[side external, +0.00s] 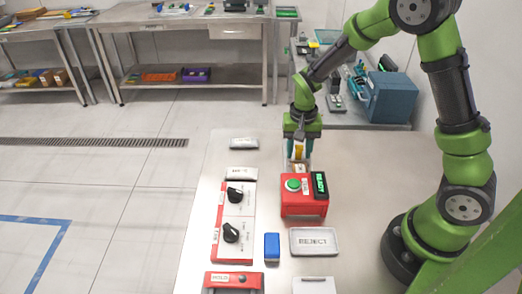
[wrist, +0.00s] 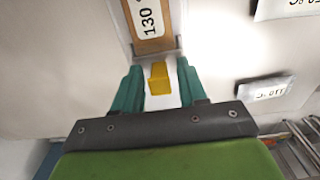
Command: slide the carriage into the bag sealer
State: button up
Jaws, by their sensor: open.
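A yellow block on a pale base (wrist: 158,78), which looks like the carriage, lies between the fingers of my gripper (wrist: 157,70). Gaps show on both sides, so the fingers are open around it without closing on it. Just beyond it is a brown piece with a white "130" label (wrist: 151,18). In the side view my gripper (side external: 299,164) points down behind a red box (side external: 303,208) with a green button and a lit "READY" display. This box may be the bag sealer; I cannot be sure. It partly hides the area under the fingers.
A red and white panel with two black knobs (side external: 234,222) stands left of the red box. A blue block (side external: 272,247) and a "REJECT" tray (side external: 314,242) lie in front. A labelled pale plate (side external: 244,143) lies at the back left. A "110" plate (wrist: 264,89) shows right in the wrist view.

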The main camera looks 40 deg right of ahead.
jog(key=shift+s+a+f, duration=0.1)
jog(key=shift+s+a, duration=0.15)
notch_tip(320, 180, up, 17)
jog(key=shift+w+d, duration=0.2)
jog(key=shift+d, duration=0.05)
